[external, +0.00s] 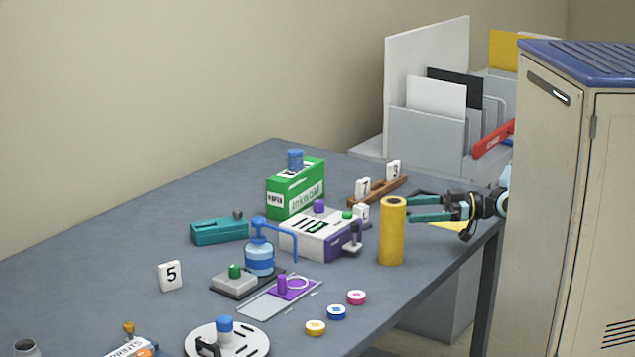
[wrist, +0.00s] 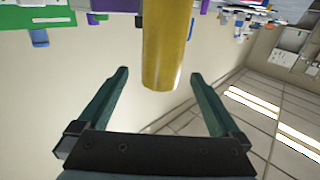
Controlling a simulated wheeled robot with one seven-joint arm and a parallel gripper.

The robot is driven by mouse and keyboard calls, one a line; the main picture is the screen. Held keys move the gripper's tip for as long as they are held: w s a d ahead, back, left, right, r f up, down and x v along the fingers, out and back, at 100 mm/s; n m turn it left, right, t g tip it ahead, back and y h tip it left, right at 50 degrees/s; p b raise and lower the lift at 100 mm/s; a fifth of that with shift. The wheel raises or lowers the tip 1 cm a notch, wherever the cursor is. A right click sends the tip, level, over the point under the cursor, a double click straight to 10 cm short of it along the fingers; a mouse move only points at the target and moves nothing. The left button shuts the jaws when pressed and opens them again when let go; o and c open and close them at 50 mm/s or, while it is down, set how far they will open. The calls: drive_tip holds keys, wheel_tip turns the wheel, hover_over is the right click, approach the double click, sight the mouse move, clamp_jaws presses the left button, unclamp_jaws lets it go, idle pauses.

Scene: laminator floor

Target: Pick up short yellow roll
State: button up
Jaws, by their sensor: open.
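The short yellow roll (external: 391,232) stands upright near the table's right edge, with a dark hole in its top. In the wrist view the yellow roll (wrist: 165,45) hangs in from the top, between the line of the two fingers and just beyond their tips. My gripper (external: 410,209) reaches in from the right, its teal fingers open and pointing at the roll's upper part. The fingers (wrist: 158,75) are apart and empty in the wrist view.
A white and purple device (external: 318,235) stands just left of the roll, with a green box (external: 296,188) behind it. A wooden rack (external: 378,190) with number tiles lies behind. Small coloured discs (external: 336,312) lie in front. A beige cabinet (external: 555,200) stands at the right.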

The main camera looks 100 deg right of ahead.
sight(402, 211)
drive_tip(key=w, duration=0.3)
drive_tip(key=shift+p, duration=0.3)
drive_tip(key=w+p, duration=0.2)
drive_tip(key=w, duration=0.3)
drive_tip(key=shift+w+f+p, duration=0.1)
drive_tip(key=shift+w+p, duration=0.15)
drive_tip(key=shift+p, duration=0.05)
clamp_jaws()
